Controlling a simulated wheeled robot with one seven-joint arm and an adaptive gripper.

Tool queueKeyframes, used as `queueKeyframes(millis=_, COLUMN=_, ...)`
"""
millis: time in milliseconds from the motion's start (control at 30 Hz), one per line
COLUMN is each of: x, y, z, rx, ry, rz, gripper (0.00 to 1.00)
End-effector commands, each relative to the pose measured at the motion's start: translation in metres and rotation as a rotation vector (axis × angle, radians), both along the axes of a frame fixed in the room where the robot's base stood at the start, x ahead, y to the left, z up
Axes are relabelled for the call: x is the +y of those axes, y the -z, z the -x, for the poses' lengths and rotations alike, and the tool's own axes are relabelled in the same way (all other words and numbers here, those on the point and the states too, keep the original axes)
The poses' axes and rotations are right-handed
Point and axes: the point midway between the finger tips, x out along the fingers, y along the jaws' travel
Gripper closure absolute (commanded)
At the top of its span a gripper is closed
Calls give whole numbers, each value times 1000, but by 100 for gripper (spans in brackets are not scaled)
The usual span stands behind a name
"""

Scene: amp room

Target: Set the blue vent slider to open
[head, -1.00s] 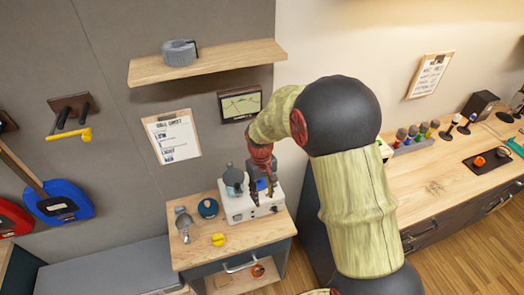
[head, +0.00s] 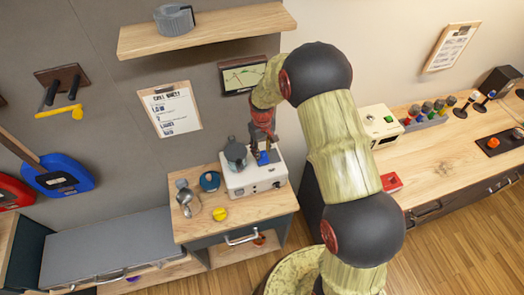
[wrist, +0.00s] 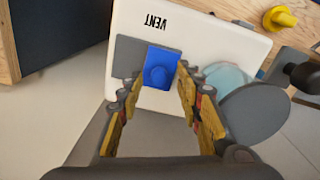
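The blue vent slider (wrist: 158,70) sits at the right end of a grey plate (wrist: 127,54) on a white box (wrist: 208,42) in the wrist view, beside an upside-down VENT label. My gripper (wrist: 157,82) is open, with one fingertip on each side of the slider's lower part. I cannot tell whether either fingertip touches it. In the head view, the white box (head: 254,178) stands on a small wooden cabinet, and the blue slider (head: 263,158) shows just below my gripper (head: 262,148), partly hidden by its fingers.
A grey pot (head: 235,153) stands close to the slider's left. A metal jug (head: 188,203), a dark blue round thing (head: 210,181) and a yellow thing (head: 220,213) are on the cabinet top (head: 240,211). A shelf (head: 205,30) juts from the wall above.

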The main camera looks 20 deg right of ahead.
Motion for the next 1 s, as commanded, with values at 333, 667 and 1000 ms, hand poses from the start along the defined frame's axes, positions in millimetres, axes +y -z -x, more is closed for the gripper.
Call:
queueKeyframes(millis=333, x=0, y=9, z=0, rx=0, ry=0, rz=0, gripper=65)
queueKeyframes(millis=667, x=0, y=8, z=0, rx=-1, ry=0, rz=0, gripper=80)
queueKeyframes(millis=1000, x=0, y=8, z=0, rx=-1, ry=0, rz=0, gripper=99)
